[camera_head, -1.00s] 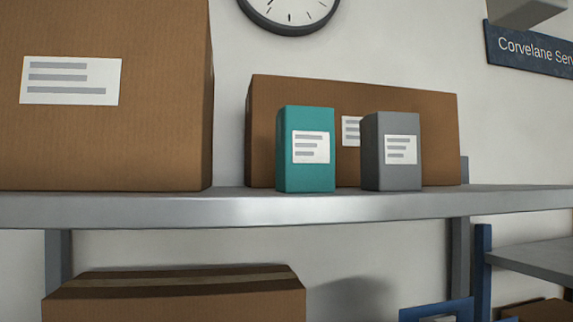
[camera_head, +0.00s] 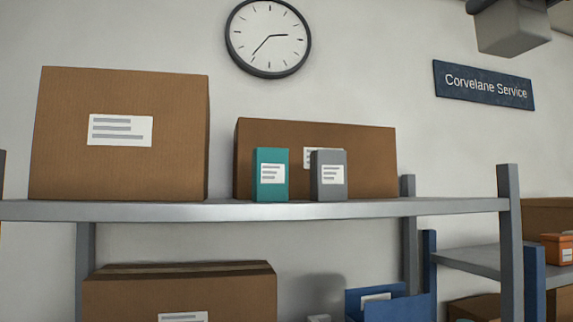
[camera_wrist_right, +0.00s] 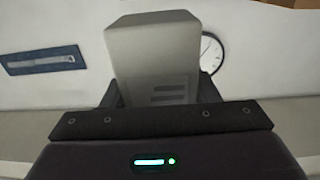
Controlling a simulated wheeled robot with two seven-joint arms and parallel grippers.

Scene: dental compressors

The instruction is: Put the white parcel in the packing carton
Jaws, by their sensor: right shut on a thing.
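The white parcel (camera_head: 513,30), a pale grey-white box, hangs at the top right of the head view, in the air in front of the wall. My right gripper (camera_head: 516,5) is shut on it; only dark bits of the gripper show at the picture's top edge. In the right wrist view the parcel (camera_wrist_right: 155,55) stands out between the dark fingers, with a grey-barred label low on its face. My left gripper is not in view. Several brown cartons show, but I cannot tell which, if any, is the packing carton.
A grey shelf (camera_head: 300,211) bears a large carton (camera_head: 75,140), a long carton (camera_head: 365,160), a teal box (camera_head: 271,190) and a grey box (camera_head: 329,193). Below are another carton (camera_head: 220,290) and a blue bin (camera_head: 400,310). A grey post (camera_head: 510,240) stands right. A clock (camera_head: 268,38) hangs behind.

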